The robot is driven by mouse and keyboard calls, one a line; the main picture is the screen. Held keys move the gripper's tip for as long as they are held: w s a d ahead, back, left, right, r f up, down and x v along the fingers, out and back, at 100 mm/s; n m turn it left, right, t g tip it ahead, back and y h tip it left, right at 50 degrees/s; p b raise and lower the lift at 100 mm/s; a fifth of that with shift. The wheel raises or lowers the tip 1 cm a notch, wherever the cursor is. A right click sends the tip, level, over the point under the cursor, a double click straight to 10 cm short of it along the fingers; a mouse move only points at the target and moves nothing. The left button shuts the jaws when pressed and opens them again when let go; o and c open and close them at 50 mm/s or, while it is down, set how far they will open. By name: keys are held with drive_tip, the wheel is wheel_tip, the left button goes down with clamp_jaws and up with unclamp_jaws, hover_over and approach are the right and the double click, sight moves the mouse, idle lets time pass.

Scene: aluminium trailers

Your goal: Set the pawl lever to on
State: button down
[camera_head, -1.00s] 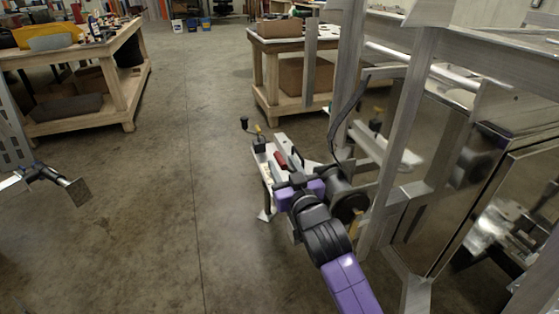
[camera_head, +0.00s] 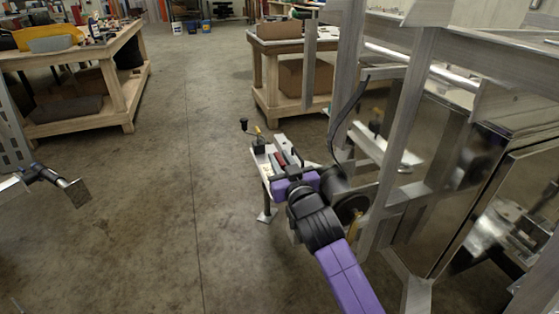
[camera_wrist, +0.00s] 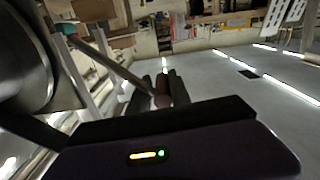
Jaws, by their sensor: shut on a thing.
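My gripper (camera_wrist: 162,88) shows in the wrist view as two dark fingers with a reddish-brown grip (camera_wrist: 162,99) between them. I take this to be the pawl lever's handle. A thin bar runs from the grip up and left past a large round metal part. In the head view, my gripper (camera_head: 285,168) is at the winch on the trailer tongue (camera_head: 262,163). A bit of red (camera_head: 280,159) shows beside the fingers. My wrist hides most of the lever and the pawl. The dark round winch side (camera_head: 350,207) is just right of my wrist.
Upright aluminium trailer frames (camera_head: 404,125) crowd the right. Wooden benches stand at the back (camera_head: 268,75) and left (camera_head: 124,95). The concrete floor (camera_head: 170,220) left of the tongue is clear.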

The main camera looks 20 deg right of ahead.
drive_tip(key=shift+a+f, duration=0.25)
drive_tip(key=shift+a, duration=0.3)
idle(0.7)
drive_tip(key=shift+d+r+m+p, duration=0.3)
drive_tip(key=shift+d+r+m, duration=0.1)
drive_tip(key=shift+m, duration=0.1)
